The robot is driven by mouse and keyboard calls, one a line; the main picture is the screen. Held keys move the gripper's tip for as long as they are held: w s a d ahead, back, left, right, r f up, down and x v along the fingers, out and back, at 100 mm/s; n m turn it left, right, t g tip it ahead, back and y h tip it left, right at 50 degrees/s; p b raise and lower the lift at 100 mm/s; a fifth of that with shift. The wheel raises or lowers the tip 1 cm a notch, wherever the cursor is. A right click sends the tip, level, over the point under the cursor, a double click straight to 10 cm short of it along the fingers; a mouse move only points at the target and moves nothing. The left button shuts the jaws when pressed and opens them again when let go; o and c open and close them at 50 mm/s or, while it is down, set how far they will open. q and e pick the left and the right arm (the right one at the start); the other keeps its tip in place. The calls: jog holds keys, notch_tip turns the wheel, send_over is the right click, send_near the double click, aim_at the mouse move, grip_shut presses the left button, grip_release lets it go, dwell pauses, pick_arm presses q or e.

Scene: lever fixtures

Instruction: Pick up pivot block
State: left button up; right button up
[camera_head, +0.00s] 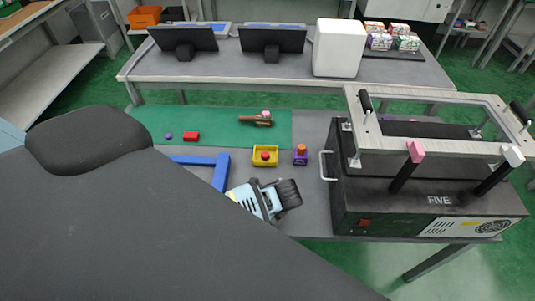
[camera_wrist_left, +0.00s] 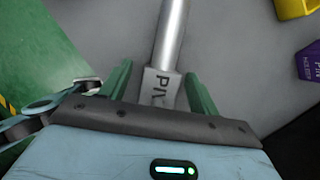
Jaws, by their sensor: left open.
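The pivot block (camera_wrist_left: 160,87) is a small grey block with dark lettering that reads "PIV" in the left wrist view. A silver cylindrical rod (camera_wrist_left: 172,35) runs up from its far side. My left gripper (camera_wrist_left: 157,76) is open, with one green finger on each side of the block. I cannot tell whether either finger touches it. In the head view my left gripper (camera_head: 260,200) is over the grey table, below the yellow block, and the pivot block is not visible there. My right gripper is in neither view.
A yellow block (camera_head: 265,156) with a red knob and a purple block (camera_head: 300,158) stand nearby. A blue bar (camera_head: 221,173) lies left of the gripper. A black machine (camera_head: 425,200) blocks the right. A green mat (camera_head: 220,124) holds small parts behind.

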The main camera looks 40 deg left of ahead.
pick_arm(q)
jog(key=shift+f, duration=0.25)
jog(key=shift+c, duration=0.5)
jog(key=c, duration=1.1)
jog(key=shift+r, duration=0.1)
jog(key=shift+c, duration=0.2)
jog(key=shift+w+r, duration=0.1)
